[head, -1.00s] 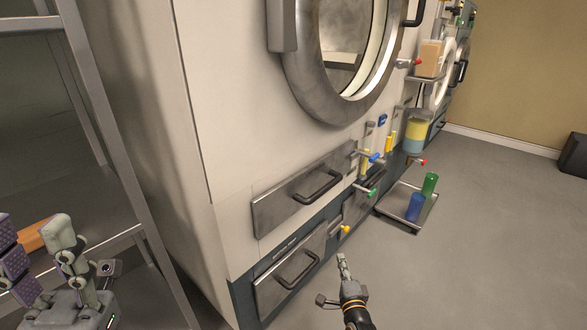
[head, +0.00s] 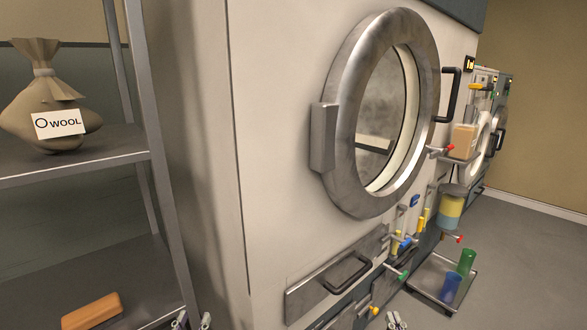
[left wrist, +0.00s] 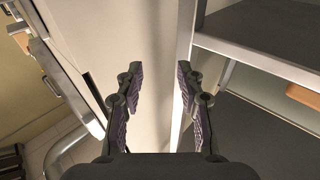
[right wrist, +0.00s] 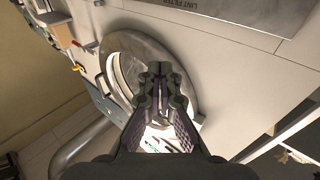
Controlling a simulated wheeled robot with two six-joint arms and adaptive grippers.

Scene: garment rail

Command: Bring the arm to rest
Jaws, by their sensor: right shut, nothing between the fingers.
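My left gripper (head: 192,321) shows only its fingertips at the bottom edge of the head view. In the left wrist view (left wrist: 159,72) its two fingers stand apart with nothing between them, in front of the pale machine side and the shelf post. My right gripper (head: 396,322) just shows at the bottom edge of the head view, below the drawer. In the right wrist view (right wrist: 160,74) its fingertips are together and hold nothing. The machine's round door (right wrist: 180,65) lies behind them. Most of both arms is hidden.
A large machine with a round door (head: 347,130) and a drawer (head: 308,301) fills the middle. A shelf rack (head: 120,160) at left holds a sack labelled WOOL (head: 38,90) and an orange block (head: 91,311). A low tray (head: 430,284) holds blue and green cups. Floor at right is clear.

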